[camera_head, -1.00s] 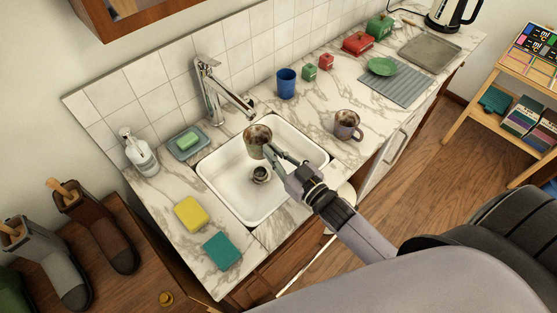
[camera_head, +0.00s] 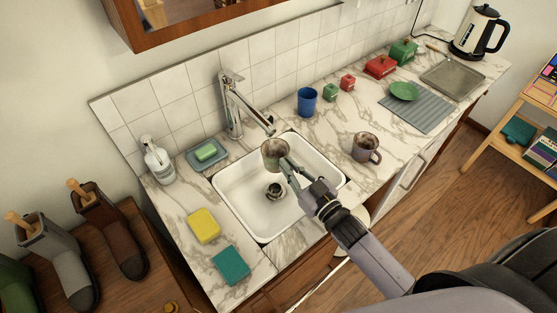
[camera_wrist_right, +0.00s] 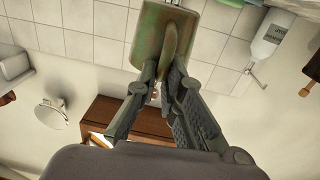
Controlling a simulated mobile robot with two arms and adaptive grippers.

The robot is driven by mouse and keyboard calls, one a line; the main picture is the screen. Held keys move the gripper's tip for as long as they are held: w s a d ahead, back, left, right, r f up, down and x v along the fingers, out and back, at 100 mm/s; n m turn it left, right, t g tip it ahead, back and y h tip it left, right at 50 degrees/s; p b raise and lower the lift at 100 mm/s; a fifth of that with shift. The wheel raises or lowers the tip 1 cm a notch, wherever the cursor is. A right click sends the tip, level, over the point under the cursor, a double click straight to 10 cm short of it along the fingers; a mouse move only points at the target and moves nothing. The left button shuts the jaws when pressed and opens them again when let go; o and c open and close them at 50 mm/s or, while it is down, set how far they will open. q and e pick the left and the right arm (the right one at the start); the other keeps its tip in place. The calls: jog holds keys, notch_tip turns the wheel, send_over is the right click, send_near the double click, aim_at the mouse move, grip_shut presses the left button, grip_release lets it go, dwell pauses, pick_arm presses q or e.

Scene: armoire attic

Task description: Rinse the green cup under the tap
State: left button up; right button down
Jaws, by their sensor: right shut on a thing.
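The green cup (camera_head: 274,153), stained with brown, is over the sink's far part, just below the tap's spout. My right gripper (camera_head: 288,166) is shut on it from the near right side. In the right wrist view the cup (camera_wrist_right: 150,35) sits between the fingertips (camera_wrist_right: 165,75), its wall streaked green and brown. The chrome tap (camera_head: 233,104) stands behind the white sink (camera_head: 233,203). I see no clear stream of water from it. My left gripper is out of view.
A brown-stained mug (camera_head: 362,148) stands right of the sink, a blue cup (camera_head: 307,101) behind. A yellow sponge (camera_head: 204,225) and a teal sponge (camera_head: 231,265) lie at the front left. Green soap (camera_head: 206,152) and a soap bottle (camera_head: 157,160) are left of the tap.

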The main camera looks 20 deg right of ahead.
jog(key=shift+d, duration=0.5)
jog(key=shift+a, duration=0.15)
jog(key=shift+a, duration=0.5)
jog(key=shift+d+p, duration=0.15)
jog(key=shift+p, duration=0.15)
jog(key=shift+d, duration=0.5)
jog(key=s+p, duration=0.2)
jog(key=s, duration=0.6)
jog(key=shift+p, duration=0.35)
jog(key=shift+a, duration=0.1)
